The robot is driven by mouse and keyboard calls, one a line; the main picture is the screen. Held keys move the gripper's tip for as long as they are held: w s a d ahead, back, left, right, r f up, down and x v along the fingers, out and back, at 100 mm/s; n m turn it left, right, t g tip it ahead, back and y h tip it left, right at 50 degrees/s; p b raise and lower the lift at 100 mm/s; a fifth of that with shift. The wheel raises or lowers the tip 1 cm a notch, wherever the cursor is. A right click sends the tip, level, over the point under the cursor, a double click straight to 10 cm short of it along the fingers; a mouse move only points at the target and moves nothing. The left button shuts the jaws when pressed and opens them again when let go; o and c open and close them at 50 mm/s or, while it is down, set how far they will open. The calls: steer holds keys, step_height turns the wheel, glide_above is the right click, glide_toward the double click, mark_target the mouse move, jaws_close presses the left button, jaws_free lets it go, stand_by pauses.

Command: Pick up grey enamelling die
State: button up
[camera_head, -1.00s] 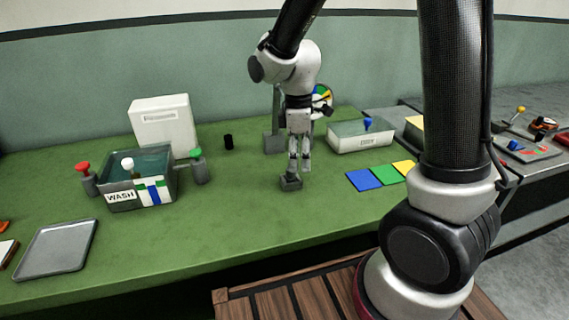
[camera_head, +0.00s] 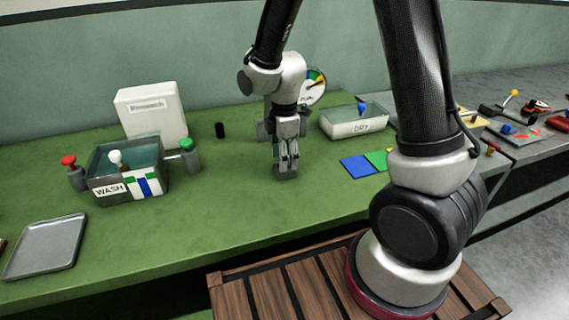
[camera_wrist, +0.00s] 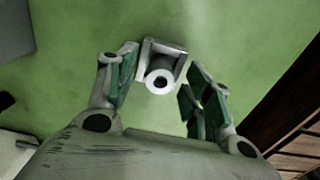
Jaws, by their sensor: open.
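The grey enamelling die (camera_head: 285,172) stands on the green bench top below my gripper in the head view. In the wrist view the die (camera_wrist: 161,78) shows a squarish grey block with a pale round part and a dark hole. My gripper (camera_head: 287,158) points down over it. In the wrist view my gripper (camera_wrist: 162,62) is open, with one green-padded finger on each side of the die and a gap to the right finger. How far down the fingers reach beside the die is hard to tell.
A WASH tank (camera_head: 127,172) with coloured knobs and a grey tray (camera_head: 46,247) stand left. A small black cylinder (camera_head: 220,130) stands behind. A DRY box (camera_head: 353,121) and a blue square (camera_head: 361,170) lie right. Bench around the die is clear.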

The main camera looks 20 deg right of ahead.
steer(key=shift+f, duration=0.4)
jaws_close()
